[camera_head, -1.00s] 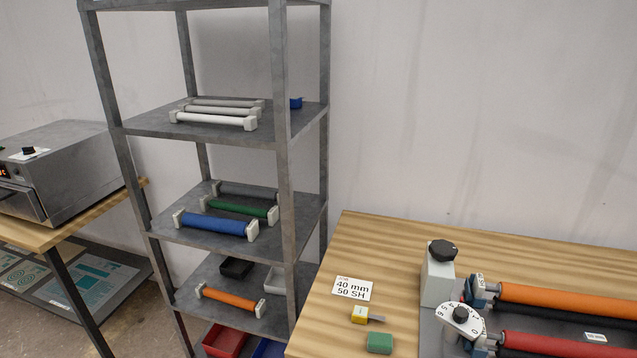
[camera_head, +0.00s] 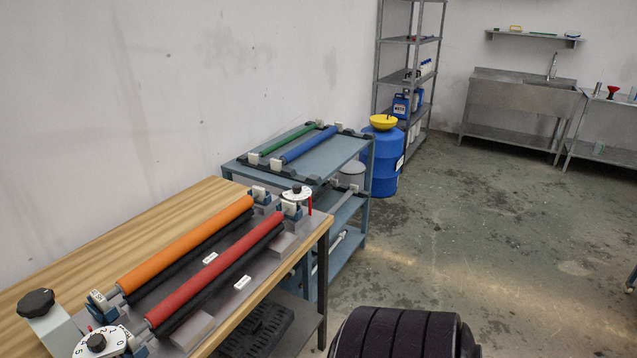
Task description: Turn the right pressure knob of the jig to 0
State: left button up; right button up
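The jig (camera_head: 192,329) lies on the wooden table in the left half of the head view. It carries an orange roller (camera_head: 186,245) and a red roller (camera_head: 217,275). The right pressure knob (camera_head: 297,192) is a white numbered dial with a dark centre at the jig's far right end. A red upright mark or pin shows beside it; the dial's setting is too small to read. The left pressure knob (camera_head: 97,342) is a similar white dial at the near left end, partly cut by the frame's bottom edge. Neither of my grippers is in view.
A black hand knob (camera_head: 36,303) stands on a light block at the table's (camera_head: 98,243) left. A blue-grey cart (camera_head: 332,158) with green and blue rollers stands just beyond the table. A blue barrel (camera_head: 383,165) stands behind it. The floor (camera_head: 470,235) to the right is open.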

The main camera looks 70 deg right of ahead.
aim_at(297, 193)
jog(key=z, duration=1.95)
